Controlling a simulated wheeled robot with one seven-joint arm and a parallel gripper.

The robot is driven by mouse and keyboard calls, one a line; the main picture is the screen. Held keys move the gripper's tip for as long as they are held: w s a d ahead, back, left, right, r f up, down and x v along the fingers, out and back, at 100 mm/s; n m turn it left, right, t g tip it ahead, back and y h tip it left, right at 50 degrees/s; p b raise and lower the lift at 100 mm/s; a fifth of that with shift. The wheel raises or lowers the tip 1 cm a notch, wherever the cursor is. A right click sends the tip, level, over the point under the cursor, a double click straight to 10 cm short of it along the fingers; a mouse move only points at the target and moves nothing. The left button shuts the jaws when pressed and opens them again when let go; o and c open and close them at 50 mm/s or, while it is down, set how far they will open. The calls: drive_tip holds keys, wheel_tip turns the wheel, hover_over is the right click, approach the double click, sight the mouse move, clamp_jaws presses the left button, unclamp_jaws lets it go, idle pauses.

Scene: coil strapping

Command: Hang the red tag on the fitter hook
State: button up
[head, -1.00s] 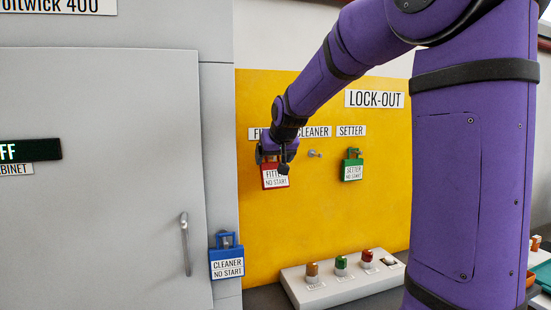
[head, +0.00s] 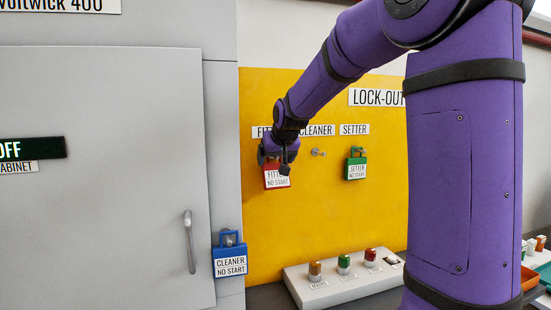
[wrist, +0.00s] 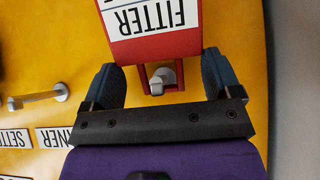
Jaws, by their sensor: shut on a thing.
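The red tag (head: 277,177), with a white FITTER NO START label, is upright against the yellow board under the partly covered FITTER sign (head: 261,132). My gripper (head: 276,158) is at its top and shut on it. In the wrist view, the fingers of my gripper (wrist: 160,60) are on either side of the red tag (wrist: 122,46). The grey fitter hook (wrist: 163,77) shows inside the tag's red loop. I cannot tell whether the loop bears on the hook. The head view hides the hook behind my gripper.
The bare cleaner hook (head: 318,152) is just right of my gripper. A green setter tag (head: 355,170) hangs further right. A blue cleaner tag (head: 229,265) is on the grey cabinet (head: 100,130). A control box (head: 320,293) with several knobs stands below the board.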

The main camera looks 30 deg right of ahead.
drive_tip(key=o, duration=1)
drive_tip(key=v, duration=1)
drive_tip(key=shift+s+r, duration=0.3)
drive_tip(key=s+a+f+n+g, duration=0.1)
drive_tip(key=s+a+f, duration=0.3)
drive_tip(key=s, duration=0.5)
drive_tip(key=s+a+f+n+g+y, duration=0.1)
drive_tip(key=s+a+f, duration=0.3)
drive_tip(key=s, duration=0.5)
drive_tip(key=s+a+f+n+g+y, duration=0.1)
drive_tip(key=s+a+f, duration=0.3)
drive_tip(key=s, duration=0.6)
drive_tip(key=shift+s+a+f, duration=0.1)
drive_tip(key=shift+a, duration=0.75)
